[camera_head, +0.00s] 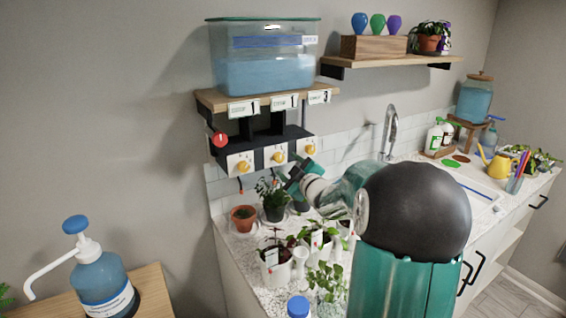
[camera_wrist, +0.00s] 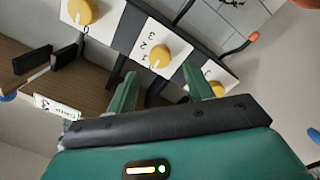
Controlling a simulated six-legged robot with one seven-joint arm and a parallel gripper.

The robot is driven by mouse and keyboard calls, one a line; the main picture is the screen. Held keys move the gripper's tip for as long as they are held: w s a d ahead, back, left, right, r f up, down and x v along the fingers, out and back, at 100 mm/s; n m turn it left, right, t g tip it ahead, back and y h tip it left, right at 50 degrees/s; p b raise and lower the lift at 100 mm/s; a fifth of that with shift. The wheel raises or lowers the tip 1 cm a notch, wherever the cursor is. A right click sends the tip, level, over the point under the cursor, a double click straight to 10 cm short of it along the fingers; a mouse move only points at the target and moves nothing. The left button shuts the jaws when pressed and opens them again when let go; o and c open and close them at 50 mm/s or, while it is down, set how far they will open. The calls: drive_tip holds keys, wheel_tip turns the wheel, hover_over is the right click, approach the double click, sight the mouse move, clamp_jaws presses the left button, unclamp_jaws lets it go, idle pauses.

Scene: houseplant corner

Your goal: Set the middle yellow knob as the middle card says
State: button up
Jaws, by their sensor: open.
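The middle yellow knob (camera_head: 278,157) sits on a white plate in the row of three on the dark panel under the tank shelf. In the wrist view the middle knob (camera_wrist: 160,55) lies just beyond and between my fingertips, with small digits 1, 2, 3 beside it. A pale mark shows on its edge; which digit it points to I cannot tell surely.
The left knob (camera_head: 242,167) and right knob (camera_head: 310,149) flank it closely. A red round handle (camera_head: 220,139) is at the panel's left. The water tank (camera_head: 265,60) stands above. Potted plants (camera_head: 272,195) crowd the counter below my gripper.

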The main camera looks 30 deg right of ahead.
sight(281, 159)
drive_tip(key=w, duration=0.4)
drive_tip(key=shift+w+d, duration=0.15)
drive_tip(key=shift+d, duration=0.1)
drive_tip(key=c, duration=1)
drive_tip(key=m, duration=0.4)
drive_tip(key=shift+m, duration=1.8)
